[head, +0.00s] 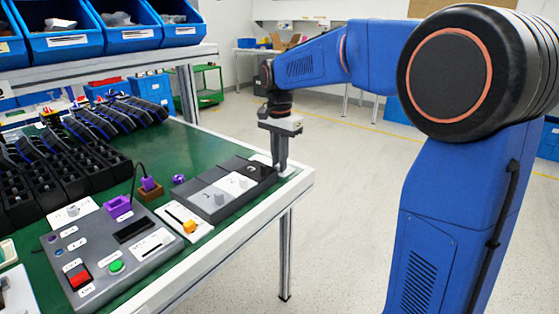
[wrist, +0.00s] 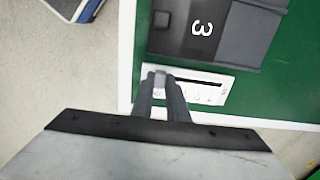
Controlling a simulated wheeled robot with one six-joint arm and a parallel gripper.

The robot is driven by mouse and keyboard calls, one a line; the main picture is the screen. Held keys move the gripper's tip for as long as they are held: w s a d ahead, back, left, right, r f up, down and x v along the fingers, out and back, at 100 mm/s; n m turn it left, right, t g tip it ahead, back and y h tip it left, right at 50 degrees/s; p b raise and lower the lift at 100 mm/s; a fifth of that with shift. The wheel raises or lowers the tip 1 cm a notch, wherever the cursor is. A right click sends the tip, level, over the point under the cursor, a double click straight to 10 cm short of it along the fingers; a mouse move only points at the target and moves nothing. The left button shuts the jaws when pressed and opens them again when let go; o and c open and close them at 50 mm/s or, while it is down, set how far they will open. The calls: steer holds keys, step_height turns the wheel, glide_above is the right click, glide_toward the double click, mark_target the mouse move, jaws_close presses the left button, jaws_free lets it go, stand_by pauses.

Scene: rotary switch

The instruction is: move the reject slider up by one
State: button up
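A white slider panel (wrist: 212,88) with a dark straight slot and a scale lies at the green table's edge; its lettering is too small to read. A light grey knob (wrist: 159,79) stands at the slot's left end in the wrist view. My gripper (head: 281,166) points down over this panel at the table's far right corner. In the wrist view its two fingers (wrist: 159,86) are close together with the knob between their tips, and appear shut on it. The fingers partly hide the knob and the panel's left end.
A dark grey block with numbered sections (head: 221,193) lies beside the panel. Nearer are a white panel with an orange knob (head: 190,226) and a grey control box (head: 110,254) with red and green buttons. Black bins (head: 60,165) stand at the left.

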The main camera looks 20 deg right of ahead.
steer(key=shift+w+a, duration=0.75)
steer(key=shift+w, duration=0.3)
jaws_close()
steer(key=o, duration=0.8)
jaws_free()
steer(key=shift+r, duration=0.1)
step_height(320, 180, up, 17)
steer(key=shift+r, duration=0.1)
steer(key=s+d+f+n+t, duration=0.1)
steer(key=s+d+f+n, duration=0.2)
steer(key=s+f, duration=0.5)
steer(key=s+d+f+n+t, duration=0.2)
steer(key=s+f, duration=0.6)
steer(key=s, duration=0.7)
steer(key=s+d+f+n+t, duration=0.1)
steer(key=s+d+f+n, duration=0.3)
steer(key=s+f, duration=0.4)
steer(key=shift+s+n+t, duration=0.4)
steer(key=shift+s+n, duration=0.5)
steer(key=shift+s, duration=1.3)
